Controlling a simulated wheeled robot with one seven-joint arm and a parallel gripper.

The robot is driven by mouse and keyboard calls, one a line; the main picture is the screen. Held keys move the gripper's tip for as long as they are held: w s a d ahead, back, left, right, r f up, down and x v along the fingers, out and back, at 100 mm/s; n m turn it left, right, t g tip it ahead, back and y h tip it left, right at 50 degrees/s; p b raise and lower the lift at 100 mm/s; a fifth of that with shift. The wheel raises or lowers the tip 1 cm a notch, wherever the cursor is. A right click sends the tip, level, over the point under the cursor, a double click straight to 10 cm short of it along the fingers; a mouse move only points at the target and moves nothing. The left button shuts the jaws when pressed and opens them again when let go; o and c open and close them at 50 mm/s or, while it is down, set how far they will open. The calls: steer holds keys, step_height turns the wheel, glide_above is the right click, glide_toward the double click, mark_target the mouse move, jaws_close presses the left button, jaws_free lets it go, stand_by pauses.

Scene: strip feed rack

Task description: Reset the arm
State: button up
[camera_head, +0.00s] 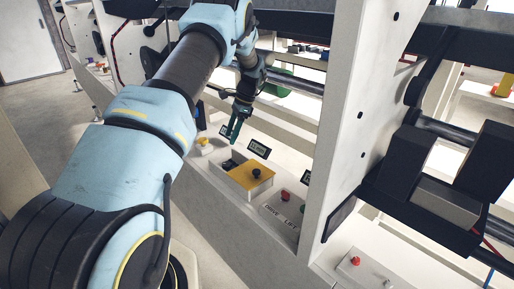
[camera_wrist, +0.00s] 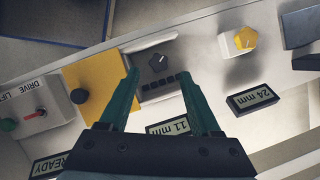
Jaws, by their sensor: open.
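My arm (camera_head: 140,130) reaches from the lower left across the head view to the white control ledge. My gripper (camera_head: 231,130) hangs above the ledge, its green fingers pointing down. In the wrist view my gripper (camera_wrist: 160,95) is open, with a clear gap between the two green fingers and nothing held. Past the fingertips lies a grey panel with a dark knob (camera_wrist: 158,63). The fingers partly overlap the 11 mm display (camera_wrist: 172,126). Whether the fingertips touch anything is unclear.
A yellow plate with a black knob (camera_wrist: 81,96), a box marked DRIVE and LIFT (camera_wrist: 38,112), a yellow knob (camera_wrist: 245,38) and a 24 mm display (camera_wrist: 252,99) line the ledge. A white upright panel (camera_head: 355,110) stands to the right.

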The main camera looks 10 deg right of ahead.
steer(key=s+a+r+n+h, duration=0.3)
steer(key=s+a+r+n, duration=0.4)
steer(key=s+a+r, duration=0.35)
steer(key=s+a+r+n+t+h, duration=0.1)
steer(key=s+a+n, duration=0.3)
steer(key=s, duration=0.5)
steer(key=s+a+r+n+t, duration=0.1)
steer(key=s+a+n, duration=0.2)
steer(key=s, duration=0.6)
steer(key=shift+s+a+r+n+h, duration=0.15)
steer(key=shift+s+a+n+h, duration=0.2)
steer(key=shift+n, duration=0.45)
